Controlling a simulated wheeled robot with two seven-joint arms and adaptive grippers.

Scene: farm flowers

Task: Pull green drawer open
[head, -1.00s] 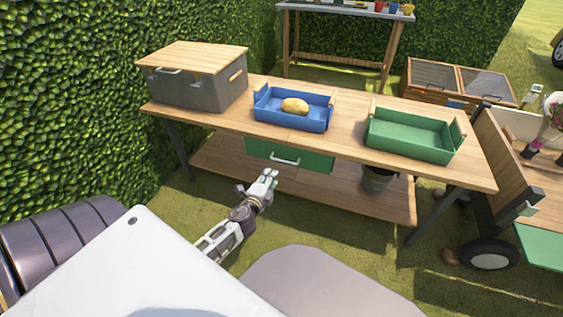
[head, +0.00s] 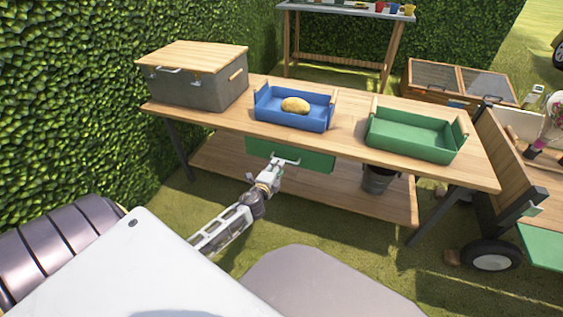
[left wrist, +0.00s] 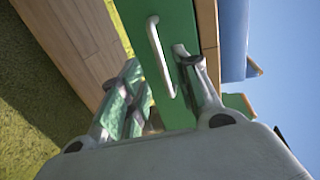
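The green drawer (head: 318,160) sits under the wooden table's top, and its front looks flush with the table edge. Its pale bar handle (head: 292,162) is partly covered by my left gripper (head: 275,166) in the head view. In the left wrist view the green drawer front (left wrist: 172,18) fills the upper middle, and the handle (left wrist: 157,48) stands out from it. My left gripper (left wrist: 160,65) is open there, with one finger on each side of the handle. I cannot tell whether either finger touches it. My right gripper is not in view.
On the wooden table (head: 220,118) stand a grey box (head: 205,92) with a wooden lid, a blue crate (head: 290,120) holding a yellowish potato-like thing (head: 295,105), and a green crate (head: 410,145). A lower shelf (head: 330,195) runs beneath the drawer. A hedge (head: 60,100) stands left.

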